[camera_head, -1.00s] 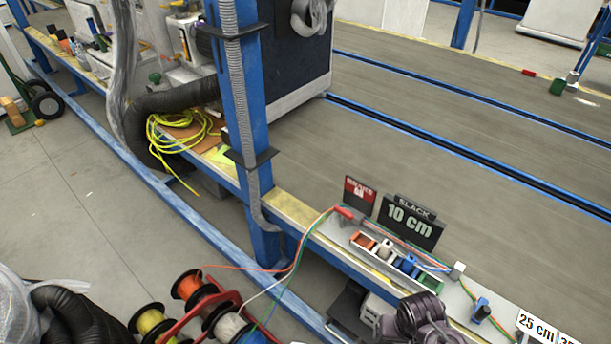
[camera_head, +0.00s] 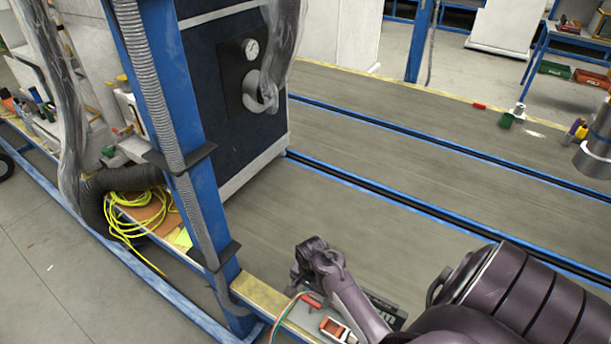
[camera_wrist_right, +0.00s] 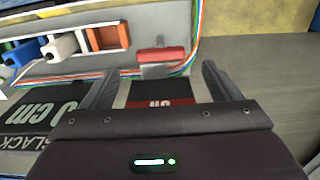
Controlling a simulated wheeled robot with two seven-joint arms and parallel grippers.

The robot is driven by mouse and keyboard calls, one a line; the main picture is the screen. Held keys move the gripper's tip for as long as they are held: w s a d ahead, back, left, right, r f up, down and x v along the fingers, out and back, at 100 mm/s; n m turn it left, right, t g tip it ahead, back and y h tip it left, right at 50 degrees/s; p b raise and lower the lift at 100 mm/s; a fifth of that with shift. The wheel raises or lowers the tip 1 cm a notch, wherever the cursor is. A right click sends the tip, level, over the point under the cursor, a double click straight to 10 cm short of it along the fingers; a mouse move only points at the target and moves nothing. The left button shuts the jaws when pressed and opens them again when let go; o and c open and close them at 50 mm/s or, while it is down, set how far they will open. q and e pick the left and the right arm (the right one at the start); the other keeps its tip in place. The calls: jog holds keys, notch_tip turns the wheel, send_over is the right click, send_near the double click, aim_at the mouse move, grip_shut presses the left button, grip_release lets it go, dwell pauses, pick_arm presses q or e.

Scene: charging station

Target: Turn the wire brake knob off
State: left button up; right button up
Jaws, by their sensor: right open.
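The wire brake knob, a short red handle on a grey mount, shows in the right wrist view (camera_wrist_right: 162,55). It lies crosswise just ahead of my right gripper (camera_wrist_right: 160,70), roughly centred between its open fingers; I see no contact. In the head view the red knob (camera_head: 311,301) is at the bottom, on the bench edge. My right gripper (camera_head: 304,276) is beside and above it, with its fingers mostly hidden by my dark purple arm. A red sign (camera_wrist_right: 160,102) shows between the fingers in the right wrist view. My left gripper is not in view.
A black slack sign (camera_wrist_right: 35,118) stands close to my right gripper. An orange guide block (camera_wrist_right: 108,36), a white one (camera_wrist_right: 62,47) and coloured wires sit beside the knob. A blue post (camera_head: 165,120) with a grey hose rises at left. The conveyor floor (camera_head: 400,150) beyond is clear.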

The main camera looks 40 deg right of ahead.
aim_at(311, 300)
notch_tip(311, 300, down, 5)
jog(key=shift+f, duration=0.1)
dwell(0.3)
jog(key=c, duration=1)
